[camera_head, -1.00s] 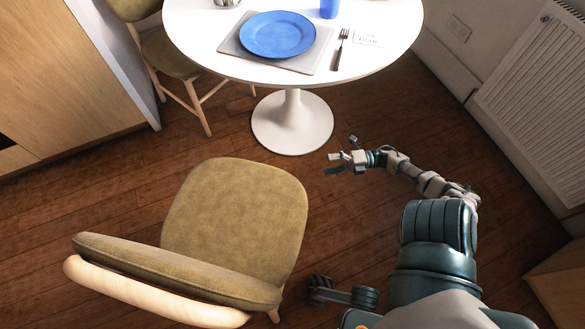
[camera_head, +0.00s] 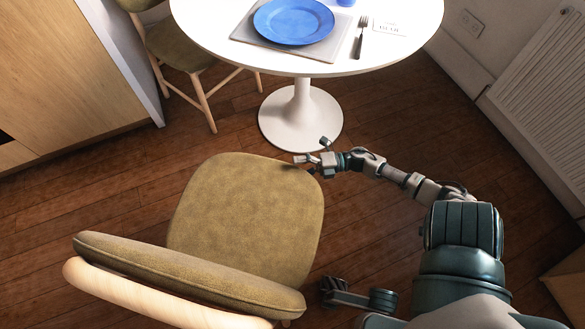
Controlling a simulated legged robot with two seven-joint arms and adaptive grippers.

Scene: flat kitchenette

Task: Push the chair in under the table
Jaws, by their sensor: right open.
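The chair (camera_head: 240,210) has an olive seat and a low backrest with a pale wood rear. It stands at the lower left, with its backrest nearest me. Its seat lies outside the tabletop's edge. The round white table (camera_head: 225,48) stands beyond it on a white pedestal (camera_head: 300,118). My right gripper (camera_head: 313,158) is open and empty, with its fingers spread at the far right corner of the seat. One finger overlaps that corner in the picture; I cannot tell whether it touches. My left gripper is not in view. The chair's legs are mostly hidden.
A second olive chair (camera_head: 184,48) stands at the table's left, beside a wooden cabinet (camera_head: 65,75). A radiator (camera_head: 545,95) lines the right wall. Bare wooden floor separates chair and pedestal.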

